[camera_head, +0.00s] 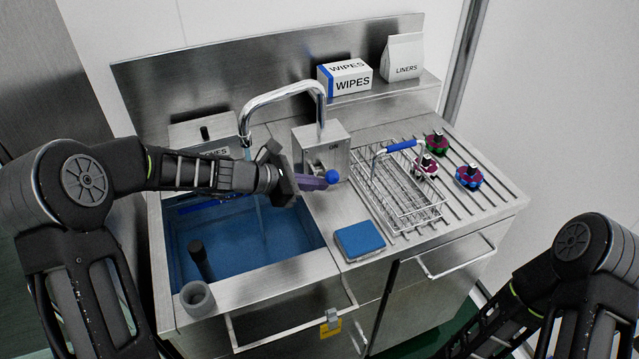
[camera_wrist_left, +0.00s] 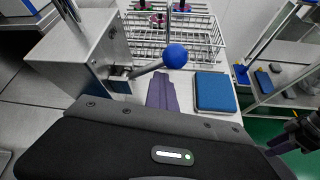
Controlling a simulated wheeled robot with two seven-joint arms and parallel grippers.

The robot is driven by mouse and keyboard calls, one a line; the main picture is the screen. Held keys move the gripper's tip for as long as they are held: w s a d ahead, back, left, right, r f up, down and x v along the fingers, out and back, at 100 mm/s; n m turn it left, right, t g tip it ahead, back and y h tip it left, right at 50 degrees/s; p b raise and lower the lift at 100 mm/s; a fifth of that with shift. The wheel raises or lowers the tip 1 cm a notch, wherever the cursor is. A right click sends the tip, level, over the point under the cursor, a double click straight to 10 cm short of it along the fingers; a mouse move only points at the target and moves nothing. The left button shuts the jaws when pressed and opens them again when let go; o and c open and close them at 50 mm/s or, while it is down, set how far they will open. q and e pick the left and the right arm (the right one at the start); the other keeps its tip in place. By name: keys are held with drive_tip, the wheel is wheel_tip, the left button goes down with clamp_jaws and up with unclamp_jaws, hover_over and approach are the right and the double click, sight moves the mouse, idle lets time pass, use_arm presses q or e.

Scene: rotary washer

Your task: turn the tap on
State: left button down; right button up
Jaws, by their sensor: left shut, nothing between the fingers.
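The tap is a chrome curved spout (camera_head: 285,92) rising from a square steel housing (camera_head: 322,146) at the back of the sink. A short lever with a blue ball knob (camera_head: 332,177) sticks out of the housing; the knob (camera_wrist_left: 175,55) also shows in the left wrist view. My left gripper (camera_head: 326,182) reaches in from the left over the basin, its purple fingers shut and empty, with the tips close by the knob. In the wrist view the fingers (camera_wrist_left: 161,88) lie just below the lever; I cannot tell whether they touch it.
A wire basket (camera_head: 400,190) with a blue handle stands on the ribbed drainboard, right of the tap. A blue sponge (camera_head: 360,240) lies in front. Several coloured knobbed pieces (camera_head: 469,176) sit nearby. The basin (camera_head: 245,240) holds blue water and a dark standpipe (camera_head: 201,260).

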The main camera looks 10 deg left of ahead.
use_arm(q)
drive_tip(key=v, duration=0.7)
drive_tip(key=shift+b, duration=0.4)
drive_tip(key=shift+a, duration=0.1)
